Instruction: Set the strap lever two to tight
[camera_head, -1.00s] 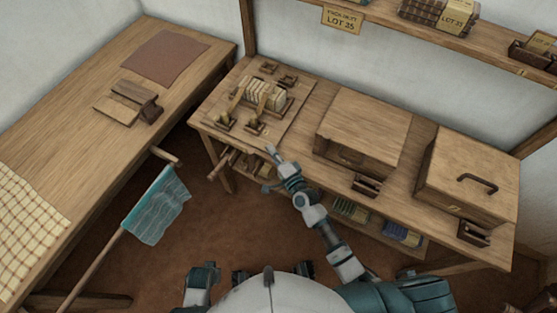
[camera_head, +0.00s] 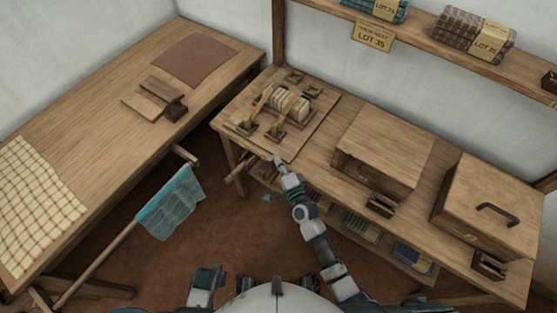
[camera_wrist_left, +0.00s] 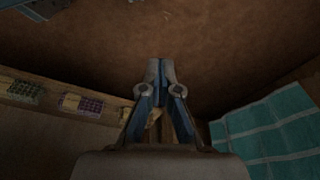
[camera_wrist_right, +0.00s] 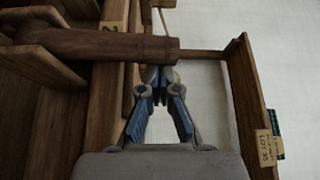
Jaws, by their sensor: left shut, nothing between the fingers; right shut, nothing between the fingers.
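My right gripper (camera_head: 279,160) is at the bench front. Its closed, empty fingertips (camera_wrist_right: 160,74) appear just under the handle in the wrist view; contact is unclear. A strapped pale bundle (camera_head: 288,104) sits on the bench board. My left gripper (camera_wrist_left: 160,66) is shut and empty, over the floor.
A wooden box (camera_head: 382,145) and a handled box (camera_head: 490,205) stand on the bench to the right. A shelf (camera_head: 420,45) hangs above.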

